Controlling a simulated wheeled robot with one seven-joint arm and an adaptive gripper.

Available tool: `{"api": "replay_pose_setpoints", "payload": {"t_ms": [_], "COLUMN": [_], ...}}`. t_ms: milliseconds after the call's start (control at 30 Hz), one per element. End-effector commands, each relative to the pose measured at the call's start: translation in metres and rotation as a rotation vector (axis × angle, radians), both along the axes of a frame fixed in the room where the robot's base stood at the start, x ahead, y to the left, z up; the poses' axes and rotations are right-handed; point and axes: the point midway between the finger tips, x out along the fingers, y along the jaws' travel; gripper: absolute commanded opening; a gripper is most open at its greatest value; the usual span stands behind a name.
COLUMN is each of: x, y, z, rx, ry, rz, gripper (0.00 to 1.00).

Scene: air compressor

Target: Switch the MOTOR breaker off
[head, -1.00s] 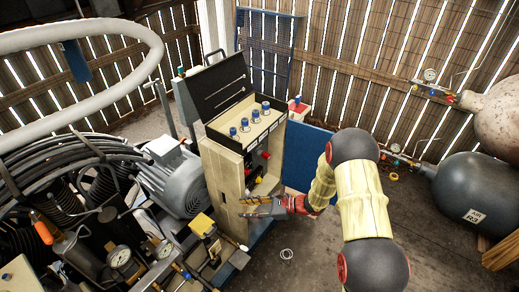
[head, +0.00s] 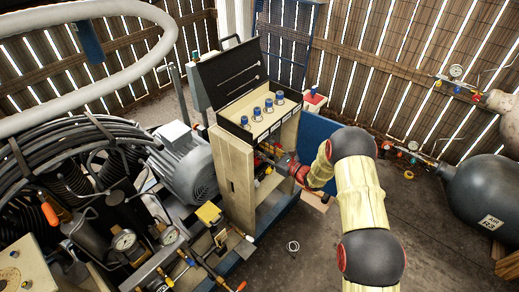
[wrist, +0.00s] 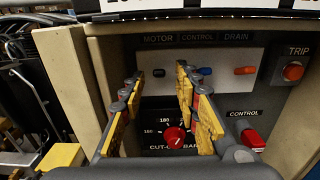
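The MOTOR label (wrist: 158,38) is at the upper left of the light breaker strip in the wrist view. A small dark shape (wrist: 158,73) shows under it, between the fingertips; its position is too small to read. My gripper (wrist: 158,76) has its two yellow-padded fingers apart, with nothing held, pointing at the panel below the MOTOR label. A blue toggle (wrist: 205,71) is under CONTROL, just right of the right finger. An orange toggle (wrist: 245,71) is under DRAIN. In the head view, my gripper reaches into the open front of the beige cabinet (head: 233,180), its fingertips mostly hidden.
A red CUT-OUT BAR knob (wrist: 174,137) sits below, between the fingers. A red CONTROL switch (wrist: 251,139) and a TRIP button (wrist: 293,71) are at the right. The cabinet's side wall (wrist: 72,80) stands left of the fingers. The grey motor (head: 185,172) is beside the cabinet.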

Motion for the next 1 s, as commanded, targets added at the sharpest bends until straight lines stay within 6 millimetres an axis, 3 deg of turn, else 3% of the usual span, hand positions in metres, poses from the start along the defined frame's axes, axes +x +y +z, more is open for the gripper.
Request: {"api": "replay_pose_setpoints", "payload": {"t_ms": [400,1000], "x": [0.0056,0.0053], "y": [0.0075,0.0073], "z": [0.0005,0.0003], "rx": [0.0,0.0], "ry": [0.0,0.0], "rz": [0.0,0.0], "gripper": [0.31,0.0]}}
